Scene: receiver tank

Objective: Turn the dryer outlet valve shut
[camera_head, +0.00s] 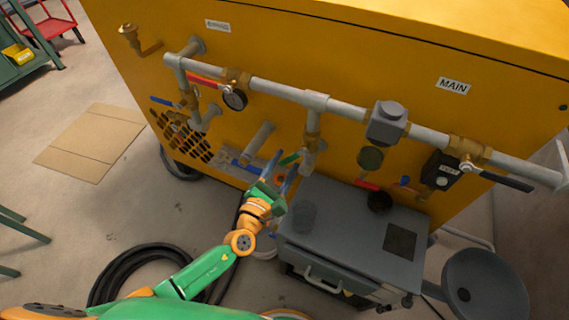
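My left gripper (285,165) reaches up from the lower left to the pipework on the yellow cabinet. Its two blue fingers are spread, with a gap between them. A short green valve handle (290,158) shows at the fingertips, beside the lower end of the vertical grey branch pipe (313,124). I cannot tell whether the fingers touch it. No readable label marks the dryer outlet valve. My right gripper is not in view.
The yellow cabinet (300,60) carries a long grey pipe (270,88) and a MAIN label (453,86). A grey box unit (350,235) stands close right of my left gripper. A black hose (125,270) coils on the floor. Cardboard (92,141) lies at left.

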